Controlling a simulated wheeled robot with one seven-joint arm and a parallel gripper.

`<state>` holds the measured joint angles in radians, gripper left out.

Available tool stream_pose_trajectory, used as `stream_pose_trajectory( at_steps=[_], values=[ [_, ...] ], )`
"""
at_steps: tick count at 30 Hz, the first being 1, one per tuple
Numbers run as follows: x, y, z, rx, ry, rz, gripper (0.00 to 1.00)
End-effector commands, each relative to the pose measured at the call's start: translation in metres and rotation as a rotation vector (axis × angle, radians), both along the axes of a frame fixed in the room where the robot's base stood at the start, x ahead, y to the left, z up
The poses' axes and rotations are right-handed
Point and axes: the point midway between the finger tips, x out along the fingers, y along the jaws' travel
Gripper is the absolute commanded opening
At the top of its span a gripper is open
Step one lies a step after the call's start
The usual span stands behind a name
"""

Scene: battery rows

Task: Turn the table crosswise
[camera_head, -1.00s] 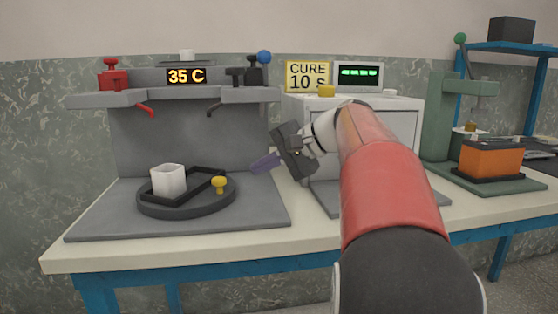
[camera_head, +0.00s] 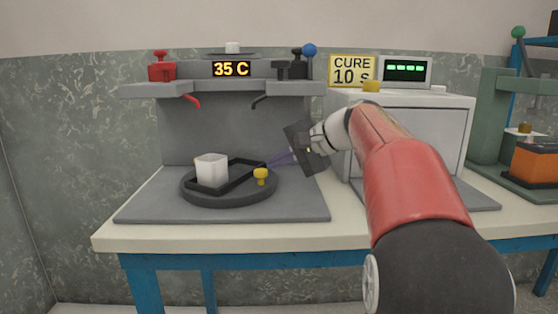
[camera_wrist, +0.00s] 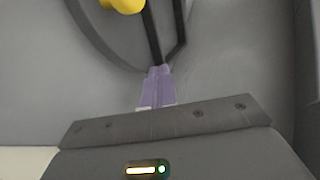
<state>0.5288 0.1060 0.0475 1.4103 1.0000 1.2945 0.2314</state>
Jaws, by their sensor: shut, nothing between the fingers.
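The round dark table (camera_head: 215,200) lies on a grey plate and bears a black rectangular frame (camera_head: 238,182), which runs slantwise from front left to back right. A white block-like cup (camera_head: 212,170) stands at the frame's left end. The knob (camera_wrist: 122,4) is partly cut off there.
A white oven (camera_head: 410,130) with a CURE 10 S sign (camera_head: 352,69) stands right. A green press (camera_head: 492,115) and an orange block (camera_head: 535,163) are farther right.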

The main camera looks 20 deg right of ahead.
Motion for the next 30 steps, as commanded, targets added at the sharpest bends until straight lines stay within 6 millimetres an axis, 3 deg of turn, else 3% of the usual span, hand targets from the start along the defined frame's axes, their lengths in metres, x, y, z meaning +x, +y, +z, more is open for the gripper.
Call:
stream_pose_trajectory(
  at_steps=[20, 30],
  values=[
    [0.010, 0.000, 0.001, 0.001, 0.001, -0.001, 0.00],
    [0.024, 0.003, 0.002, 0.000, 0.000, 0.001, 0.00]
  ],
)
